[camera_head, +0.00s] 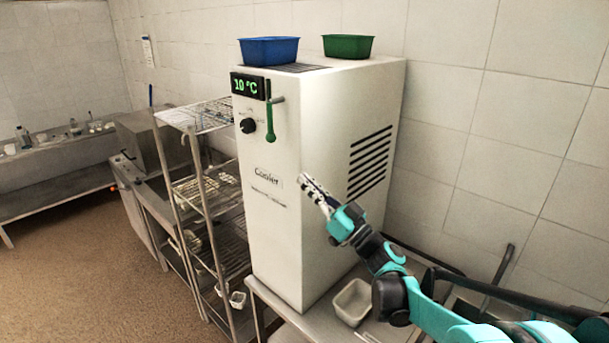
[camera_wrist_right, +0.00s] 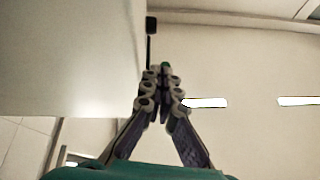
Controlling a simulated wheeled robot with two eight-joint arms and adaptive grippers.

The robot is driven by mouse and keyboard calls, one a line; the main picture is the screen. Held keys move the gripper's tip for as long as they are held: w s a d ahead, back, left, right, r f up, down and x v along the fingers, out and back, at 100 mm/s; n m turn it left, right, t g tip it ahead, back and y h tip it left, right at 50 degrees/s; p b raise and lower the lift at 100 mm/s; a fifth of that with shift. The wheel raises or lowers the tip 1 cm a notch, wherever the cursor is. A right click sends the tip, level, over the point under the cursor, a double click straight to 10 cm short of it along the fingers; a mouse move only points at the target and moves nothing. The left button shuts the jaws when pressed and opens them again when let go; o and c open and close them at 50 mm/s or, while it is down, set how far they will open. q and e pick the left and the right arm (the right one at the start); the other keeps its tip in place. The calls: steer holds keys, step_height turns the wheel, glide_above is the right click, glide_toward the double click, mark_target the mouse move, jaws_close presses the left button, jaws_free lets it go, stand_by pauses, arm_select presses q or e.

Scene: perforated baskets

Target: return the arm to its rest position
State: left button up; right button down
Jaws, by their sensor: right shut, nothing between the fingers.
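My right arm (camera_head: 388,262) comes in from the lower right in the head view and reaches up and to the left. Its right gripper (camera_head: 306,181) is in front of the side of the white cooler (camera_head: 290,225), and I cannot tell whether it touches. In the right wrist view the right gripper's fingertips (camera_wrist_right: 163,72) are together with nothing between them. The cooler's pale wall (camera_wrist_right: 70,60) fills the left of that view. My left gripper is not in view.
A blue basket (camera_head: 269,51) and a green basket (camera_head: 347,46) stand on the cooler. A green lever (camera_head: 270,125) is on its front. A white container (camera_head: 352,301) sits on the metal table below my arm. A wire rack (camera_head: 208,200) stands left.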

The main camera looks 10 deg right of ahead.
steer(key=s+a+f+m+g+h+b, duration=0.1)
steer(key=s+a+f+g+h+b, duration=0.25)
steer(key=s+f, duration=0.6)
steer(key=s+a+f+g+h+b, duration=0.2)
steer(key=s+a+f+g+b, duration=0.3)
steer(key=f, duration=0.9)
steer(key=s+d+f+m+g+h+b, duration=0.1)
steer(key=s+d+f+m+h+b, duration=0.1)
steer(key=s+d+f, duration=0.4)
steer(key=s+d+f+m+g+h+b, duration=0.1)
steer(key=s+d+f+m+h+b, duration=0.2)
steer(key=s+d+f+h, duration=0.4)
step_height(320, 180, down, 5)
steer(key=shift+s+f+b, duration=0.1)
steer(key=shift+s+b, duration=0.35)
steer(key=shift+b, duration=0.45)
steer(key=shift+d, duration=0.1)
